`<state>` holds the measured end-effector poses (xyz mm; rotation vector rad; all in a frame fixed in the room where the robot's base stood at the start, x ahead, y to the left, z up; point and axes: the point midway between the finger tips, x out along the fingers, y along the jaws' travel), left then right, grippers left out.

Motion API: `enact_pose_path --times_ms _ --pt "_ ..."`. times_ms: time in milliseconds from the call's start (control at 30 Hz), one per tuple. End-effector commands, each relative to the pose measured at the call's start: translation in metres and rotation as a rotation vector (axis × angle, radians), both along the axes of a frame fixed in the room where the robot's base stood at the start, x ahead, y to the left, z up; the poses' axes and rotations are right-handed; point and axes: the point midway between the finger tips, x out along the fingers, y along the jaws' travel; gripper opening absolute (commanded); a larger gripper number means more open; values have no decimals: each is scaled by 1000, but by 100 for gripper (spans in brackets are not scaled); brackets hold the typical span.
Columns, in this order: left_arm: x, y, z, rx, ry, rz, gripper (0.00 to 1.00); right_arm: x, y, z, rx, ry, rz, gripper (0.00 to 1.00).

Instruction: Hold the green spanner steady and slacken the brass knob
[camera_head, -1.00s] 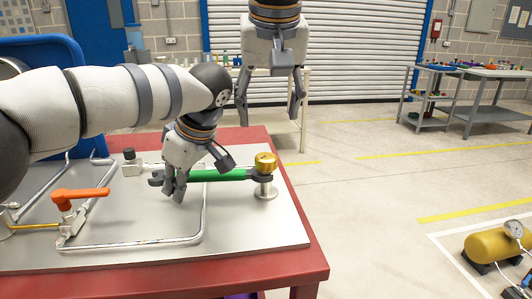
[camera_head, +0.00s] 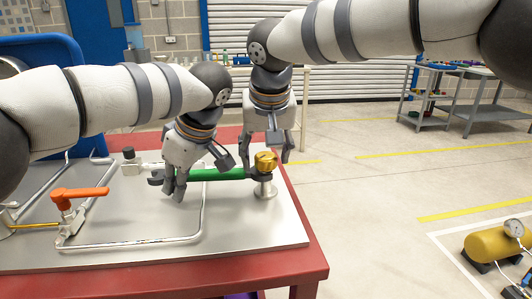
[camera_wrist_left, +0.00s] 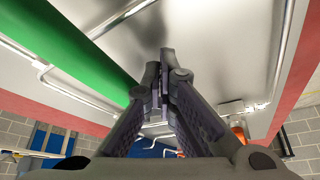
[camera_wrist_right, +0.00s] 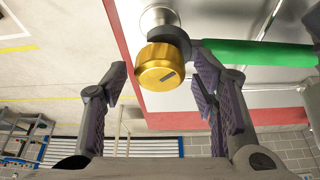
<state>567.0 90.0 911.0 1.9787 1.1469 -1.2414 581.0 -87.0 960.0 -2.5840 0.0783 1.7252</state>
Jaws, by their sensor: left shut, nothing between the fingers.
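The green spanner (camera_head: 217,174) lies across the panel (camera_head: 250,225), its right end at the fitting under the brass knob (camera_head: 265,161). My left gripper (camera_head: 174,198) is shut and empty at the near side of the spanner's left part; in the left wrist view its fingertips (camera_wrist_left: 163,65) are together, with the green handle (camera_wrist_left: 75,48) to their left, apart from them. My right gripper (camera_head: 277,155) is open and empty just behind the knob. In the right wrist view the knob (camera_wrist_right: 160,67) shows beyond and between the spread fingers (camera_wrist_right: 160,75), not gripped.
An orange-handled valve (camera_head: 80,193) and bent metal pipes (camera_head: 130,245) are at the panel's left. A small black-capped fitting (camera_head: 130,160) stands behind the spanner's left end. The red table edge (camera_head: 318,262) is right of the knob, with open floor beyond.

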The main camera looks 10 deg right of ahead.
Motion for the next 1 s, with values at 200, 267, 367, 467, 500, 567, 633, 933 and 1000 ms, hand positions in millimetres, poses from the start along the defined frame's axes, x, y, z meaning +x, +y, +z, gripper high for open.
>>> enact_pose_path --times_ms 200,267,367,467,500,567,633,933,1000 --pt "0 0 0 0 0 0 0 0 0 0 0 0 0 10" --pt "0 0 0 0 0 0 0 0 0 0 0 0 0 10" --pt "0 0 0 0 0 0 0 0 0 0 0 0 5 10" --pt "0 0 0 0 0 0 0 0 0 0 0 0 26 10" --pt "0 0 0 0 0 0 0 0 -1 0 0 0 38 10" --pt "0 0 0 0 0 0 0 0 -1 1 0 0 63 10" --pt "0 0 0 0 0 0 0 0 -1 1 0 0 104 10" --pt "0 0 0 0 0 0 0 1 -3 0 2 1 359 10" --pt "0 0 0 0 0 0 0 1 -3 0 2 1 425 10"
